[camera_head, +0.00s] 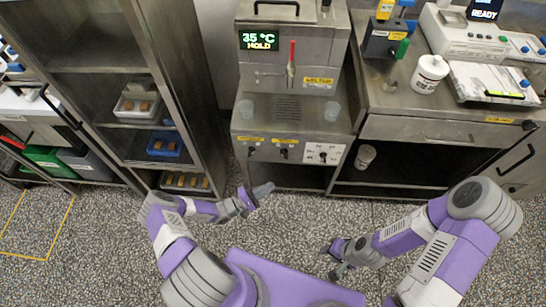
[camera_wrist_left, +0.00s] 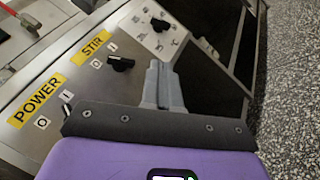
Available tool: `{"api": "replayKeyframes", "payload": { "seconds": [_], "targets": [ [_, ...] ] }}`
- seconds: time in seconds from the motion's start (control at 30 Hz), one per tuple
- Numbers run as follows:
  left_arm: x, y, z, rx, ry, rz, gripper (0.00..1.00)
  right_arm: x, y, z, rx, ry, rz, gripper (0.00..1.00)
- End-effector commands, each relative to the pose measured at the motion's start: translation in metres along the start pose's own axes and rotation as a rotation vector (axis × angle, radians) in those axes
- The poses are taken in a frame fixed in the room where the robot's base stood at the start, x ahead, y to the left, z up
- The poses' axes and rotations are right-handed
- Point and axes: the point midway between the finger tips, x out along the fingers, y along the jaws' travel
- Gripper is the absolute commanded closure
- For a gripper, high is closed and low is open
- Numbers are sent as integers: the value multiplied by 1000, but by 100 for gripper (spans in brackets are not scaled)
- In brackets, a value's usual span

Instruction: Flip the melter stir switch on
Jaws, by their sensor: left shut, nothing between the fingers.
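The steel melter (camera_head: 290,110) stands at the centre of the head view, its display reading 35 °C HOLD. Its sloped front panel has a black stir switch (camera_head: 284,152) under a yellow label. In the left wrist view the stir switch (camera_wrist_left: 120,63) sits beside the yellow STIR label (camera_wrist_left: 95,43) and small O and I marks; I cannot tell which mark it is set to. My left gripper (camera_head: 263,190) is shut and empty, in front of and below the panel. Its grey fingers (camera_wrist_left: 163,84) appear right of and below the switch, seemingly apart from it. My right gripper (camera_head: 335,264) hangs low; its jaw state is unclear.
The power switch (camera_head: 251,150) is left of the stir switch, and a dial (camera_head: 322,153) is to its right. A red-handled lever (camera_head: 291,62) stands above. A steel rack (camera_head: 150,80) is at left, a counter (camera_head: 410,95) at right. The speckled floor in front is open.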

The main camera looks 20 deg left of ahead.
Motion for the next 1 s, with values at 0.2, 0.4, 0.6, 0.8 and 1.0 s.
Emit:
{"api": "replayKeyframes", "payload": {
  "seconds": [0.2,0.4,0.6,0.8,1.0],
  "targets": [
    [-50,40,-47,150,212,256,100,-4,-2,0,0,0,0,62],
    [-54,43,-50,166,229,278,100,-4,-1,0,0,0,0,62],
    [-52,43,-50,165,226,276,100,-4,-1,0,0,0,0,62],
    [-32,49,-54,165,221,275,100,-1,0,0,0,0,0,62],
    [8,60,-62,164,220,274,100,5,2,0,0,0,0,62]
  ]
}}
